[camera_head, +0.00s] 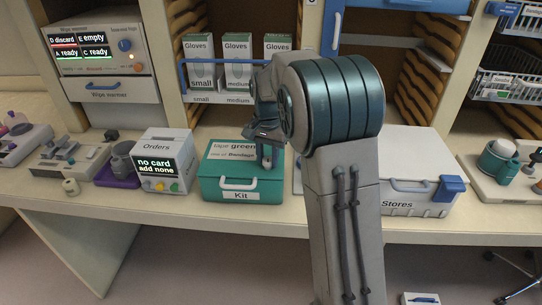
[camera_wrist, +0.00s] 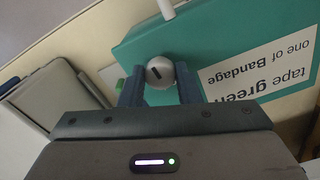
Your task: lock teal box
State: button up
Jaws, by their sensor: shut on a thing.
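The teal box (camera_head: 243,186) stands on the counter with its lid down. It has a white handle (camera_head: 239,184), a "Kit" label on its front and a lid label reading "tape green, one of Bandage". In the wrist view the teal lid (camera_wrist: 205,45) fills the upper right. A round silver knob (camera_wrist: 159,71) with a dark slot sits at the box's edge. My gripper (camera_wrist: 160,88) is shut on this knob, one finger on each side. In the head view my gripper (camera_head: 267,157) is at the box's right end, and my arm hides the knob there.
A white "Orders" box (camera_head: 166,165) reading "no card, add none" stands left of the teal box. A white "Stores" box (camera_head: 405,165) with a blue latch is to the right, partly behind my arm. Glove boxes (camera_head: 238,60) stand on a shelf behind.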

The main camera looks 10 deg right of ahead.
aim_at(269, 159)
jog(key=shift+d+m, duration=0.15)
jog(key=shift+m, duration=0.25)
jog(key=o, duration=1)
jog(key=shift+d, duration=0.1)
jog(key=shift+a, duration=0.2)
notch_tip(269, 159, up, 14)
jog(key=shift+d+f+b, duration=0.1)
jog(key=shift+b, duration=0.3)
jog(key=shift+s, duration=0.1)
jog(key=s+f+n+t, duration=0.1)
jog(key=s+f+n, duration=0.1)
jog(key=s, duration=0.7)
jog(key=s+f+n+t, duration=0.1)
jog(key=s+f+n, duration=0.2)
jog(key=s, duration=0.6)
jog(key=s+f+n+t, duration=0.1)
jog(key=s+f+n, duration=0.2)
jog(key=s, duration=0.6)
jog(key=shift+s+d+f, duration=0.15)
jog(key=shift+d+f, duration=0.05)
jog(key=shift+f, duration=0.3)
jog(key=shift+s+d+f, duration=0.15)
jog(key=shift+d+f, duration=0.05)
jog(key=shift+f, duration=0.25)
